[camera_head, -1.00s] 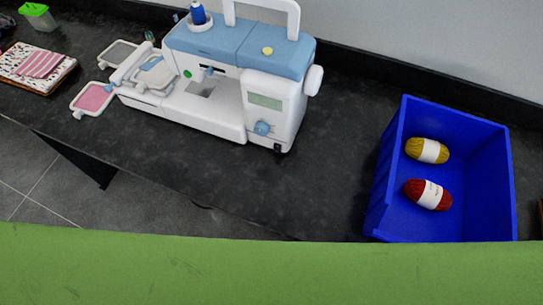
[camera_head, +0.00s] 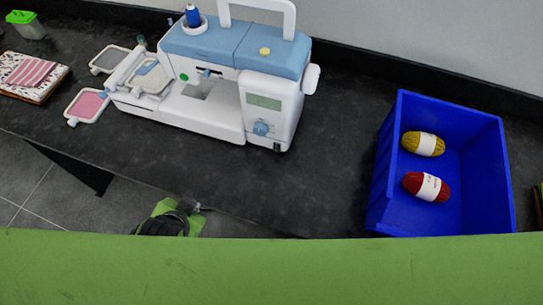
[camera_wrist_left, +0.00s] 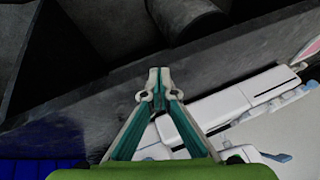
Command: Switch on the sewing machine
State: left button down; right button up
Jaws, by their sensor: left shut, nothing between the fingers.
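The white and light-blue sewing machine (camera_head: 218,110) stands upright on the dark counter in the head view. A blue dial (camera_head: 261,128) and a grey-green display (camera_head: 264,102) are on its front right column. A small dark patch (camera_head: 277,147), perhaps a switch, sits at its lower right corner. My left gripper (camera_head: 196,208) shows at the counter's front edge, below the machine and apart from it. In the left wrist view its fingers (camera_wrist_left: 158,78) meet at the tips, shut and empty, with white parts of the machine (camera_wrist_left: 222,108) to the right. My right gripper is not visible.
A blue bin (camera_head: 386,165) with yellow yarn (camera_head: 423,144) and red yarn (camera_head: 426,187) stands on the right. Embroidery hoops (camera_head: 87,106) lie left of the machine, with folded fabric (camera_head: 32,77) farther left. The counter (camera_head: 335,130) between machine and bin is clear.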

aim_at(276, 152)
pick_arm(q)
jog(key=w+d+m+t, duration=0.1)
jog(key=m, duration=0.1)
jog(key=w+d+m+t, duration=0.1)
jog(key=d+m, duration=0.1)
jog(key=w+d+r+m+t, duration=0.1)
jog(key=w+d+m, duration=0.1)
jog(key=shift+r+m+t, duration=0.1)
jog(key=shift+m+t, duration=0.3)
jog(key=d+m+t+h, duration=0.1)
jog(key=d+m, duration=0.2)
jog(key=s+d+r+m+h, duration=0.1)
jog(key=d+m+h, duration=0.1)
jog(key=d+m, duration=0.1)
jog(key=d+r+m+t+h, duration=0.1)
jog(key=d+m, duration=0.2)
jog(key=d, duration=0.2)
jog(key=shift+s+d+r+t+h, duration=0.1)
jog(key=shift+s+r+t+h, duration=0.2)
jog(key=shift+h, duration=0.1)
jog(key=shift+w+f, duration=0.1)
jog(key=shift+w, duration=0.1)
jog(key=p+x, duration=0.1)
jog(key=x, duration=0.3)
jog(key=p+x, duration=0.1)
jog(key=x, duration=0.4)
jog(key=r+p+x, duration=0.1)
jog(key=x, duration=0.3)
jog(key=shift+w+d, duration=0.15)
jog(key=shift+w, duration=0.35)
